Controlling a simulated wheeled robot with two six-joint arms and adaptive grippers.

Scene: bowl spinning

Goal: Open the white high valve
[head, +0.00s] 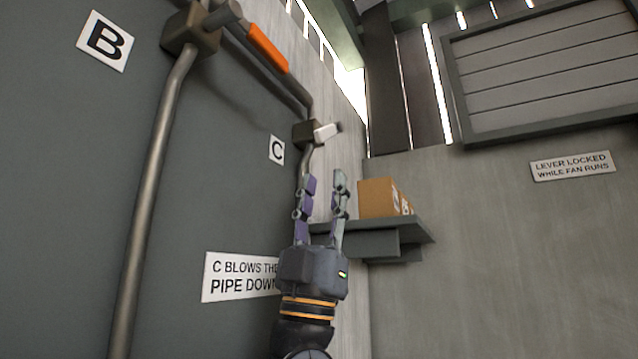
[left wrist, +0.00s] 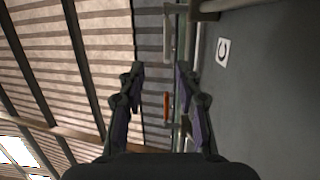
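The white valve handle (head: 326,131) sits on a dark valve body (head: 304,134) high on the pipe, beside the C sign (head: 276,150). It points right and slightly up in the head view. My left gripper (head: 325,179) points up, just below the valve in the picture, with its two fingers apart and nothing between them. In the left wrist view the open fingers (left wrist: 159,70) also show empty. A pale bar (left wrist: 170,36), likely the white handle, shows beyond the fingertips there, apart from them. My right gripper is not in view.
An orange-handled lever (head: 267,48) sits on a valve by the B sign (head: 104,41). A thick pipe (head: 150,190) runs down the grey wall. A shelf (head: 385,238) with a cardboard box (head: 379,198) stands right of my gripper. Signs hang on both walls.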

